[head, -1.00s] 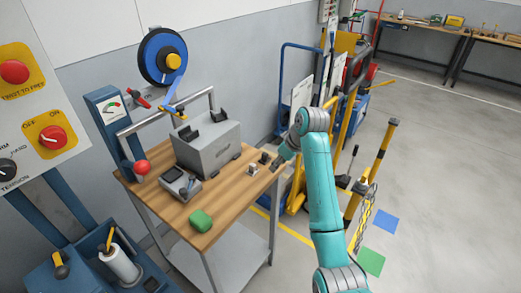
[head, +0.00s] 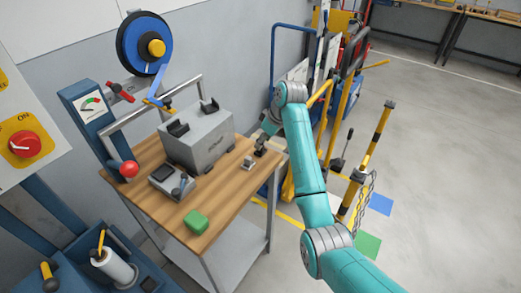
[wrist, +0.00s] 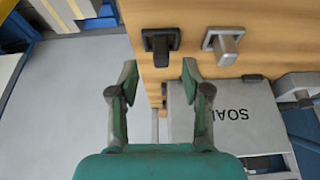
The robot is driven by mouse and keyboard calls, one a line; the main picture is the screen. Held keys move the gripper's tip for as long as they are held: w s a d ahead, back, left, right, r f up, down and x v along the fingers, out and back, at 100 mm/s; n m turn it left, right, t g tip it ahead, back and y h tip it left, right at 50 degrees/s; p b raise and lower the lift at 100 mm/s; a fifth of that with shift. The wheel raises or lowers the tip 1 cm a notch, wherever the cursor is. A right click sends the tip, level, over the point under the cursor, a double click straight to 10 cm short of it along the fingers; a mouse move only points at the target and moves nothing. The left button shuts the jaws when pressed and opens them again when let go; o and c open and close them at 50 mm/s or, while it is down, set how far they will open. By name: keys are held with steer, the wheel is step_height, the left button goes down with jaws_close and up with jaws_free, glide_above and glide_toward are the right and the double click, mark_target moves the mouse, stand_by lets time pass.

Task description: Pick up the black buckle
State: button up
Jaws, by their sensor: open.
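The black buckle (wrist: 161,42) lies on the wooden tabletop (wrist: 195,15) near its edge, in the wrist view just beyond the fingertips and between their lines. In the head view the black buckle (head: 260,152) is small and partly hidden by my gripper. My gripper (wrist: 160,68) is open and empty, one finger to each side of the buckle's line. In the head view my gripper (head: 268,133) is right at the buckle. I cannot tell its exact height over it.
A silver buckle (wrist: 223,42) sits close beside the black one. On the table (head: 222,200) are a grey block (head: 200,142), a small grey device (head: 172,181) and a green object (head: 196,222). Yellow posts and a chain stand right of the table.

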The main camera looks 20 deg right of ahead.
steer(key=shift+x, duration=1.75)
steer(key=shift+s, duration=0.15)
jaws_close()
